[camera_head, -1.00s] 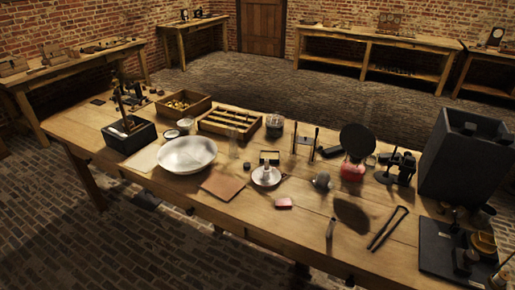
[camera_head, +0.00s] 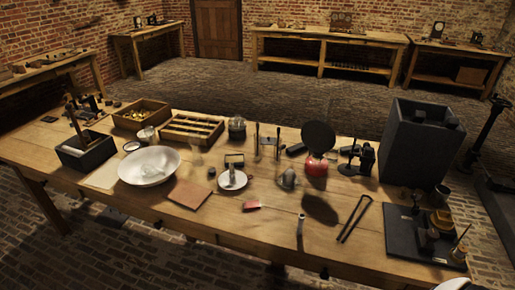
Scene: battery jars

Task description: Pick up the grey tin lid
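I cannot clearly pick out a grey tin lid among the many small items on the wooden table (camera_head: 120,205). A small grey, domed or cone-shaped piece (camera_head: 288,180) stands near the middle of the table, but I cannot tell whether it is a lid. Neither gripper can be made out. A pale shape at the bottom right edge is too cut off to identify.
A large white bowl (camera_head: 148,167), a brown square (camera_head: 190,194) and a small white dish (camera_head: 232,180) lie on the left and middle. A tall dark box (camera_head: 420,145) and a black board (camera_head: 412,240) fill the right. Thin tools lie at the front.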

